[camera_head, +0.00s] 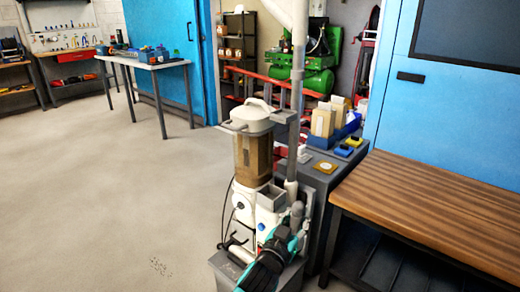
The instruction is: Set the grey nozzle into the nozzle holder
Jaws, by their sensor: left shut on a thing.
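A grey piece that looks like the grey nozzle (297,214) stands at the right side of a white machine (246,205), low in the middle of the view. My left gripper (288,247), black and teal, is at the bottom centre in front of the machine. It is shut, apparently on the lower part of this grey piece; the fingertips are small and partly hidden. An open grey box-like socket (271,196) on the machine may be the nozzle holder; I cannot tell for sure. My right gripper is out of view.
The machine carries a brown clear canister (252,152), and a grey pipe (297,100) rises behind it. A dark cabinet (325,180) with small boxes and a wooden workbench (440,205) stand to the right. Open floor (110,200) lies to the left.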

